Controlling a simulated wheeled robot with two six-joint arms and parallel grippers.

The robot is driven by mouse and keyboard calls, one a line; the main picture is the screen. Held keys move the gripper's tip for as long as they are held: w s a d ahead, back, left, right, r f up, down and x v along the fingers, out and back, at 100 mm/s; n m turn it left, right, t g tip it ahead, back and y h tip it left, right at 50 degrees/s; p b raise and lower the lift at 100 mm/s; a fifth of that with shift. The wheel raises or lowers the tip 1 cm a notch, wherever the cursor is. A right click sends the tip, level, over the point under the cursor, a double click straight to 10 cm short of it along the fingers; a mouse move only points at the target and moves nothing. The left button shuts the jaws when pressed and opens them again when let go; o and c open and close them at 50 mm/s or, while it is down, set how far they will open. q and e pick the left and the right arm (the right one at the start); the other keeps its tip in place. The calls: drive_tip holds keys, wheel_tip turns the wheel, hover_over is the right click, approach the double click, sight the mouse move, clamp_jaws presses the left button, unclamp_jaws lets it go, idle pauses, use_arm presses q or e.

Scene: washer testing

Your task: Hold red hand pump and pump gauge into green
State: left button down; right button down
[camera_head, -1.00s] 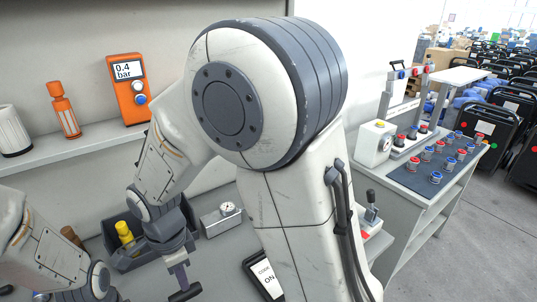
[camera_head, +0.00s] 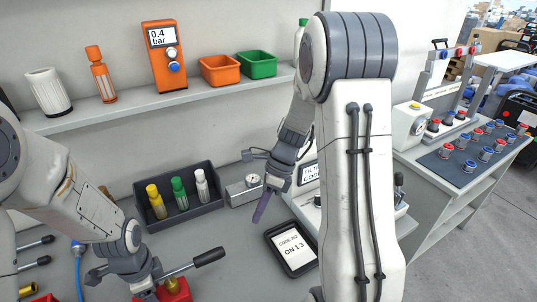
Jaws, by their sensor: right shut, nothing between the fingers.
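The red hand pump (camera_head: 178,291) is partly in view at the bottom edge, with a black-handled lever (camera_head: 209,257) rising to the right. My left gripper (camera_head: 143,286) is just left of the pump and overlaps it in the picture; its fingertips are hard to make out, so I cannot tell whether it grips the pump. A small round white gauge (camera_head: 254,181) sits on a grey block behind; its needle and colours are too small to read. My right gripper (camera_head: 261,208) is shut and empty, pointing down in front of the gauge block, apart from the pump.
A dark tray (camera_head: 208,211) holds yellow, green and white bottles. A black tablet (camera_head: 292,249) lies right of my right gripper. The shelf (camera_head: 120,112) carries an orange meter (camera_head: 165,55) reading 0.4 bar and orange and green bins. A button table (camera_head: 460,170) stands at right.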

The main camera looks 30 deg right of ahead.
drive_tip(key=d+r+m+t+y, duration=0.15)
drive_tip(key=d+m+t, duration=0.65)
drive_tip(key=d, duration=1.4)
drive_tip(key=s+d+r+m+t+h, duration=0.1)
drive_tip(key=s+d+t+h, duration=0.2)
drive_tip(key=s+d, duration=0.4)
drive_tip(key=s+d+r+m+t+h, duration=0.1)
drive_tip(key=s+d+m+t+h, duration=0.1)
drive_tip(key=s+d+t+h, duration=0.2)
drive_tip(key=s+d, duration=0.3)
drive_tip(key=d, duration=0.4)
drive_tip(key=shift+d+t, duration=0.2)
drive_tip(key=shift+t, duration=0.2)
drive_tip(key=shift+w, duration=0.15)
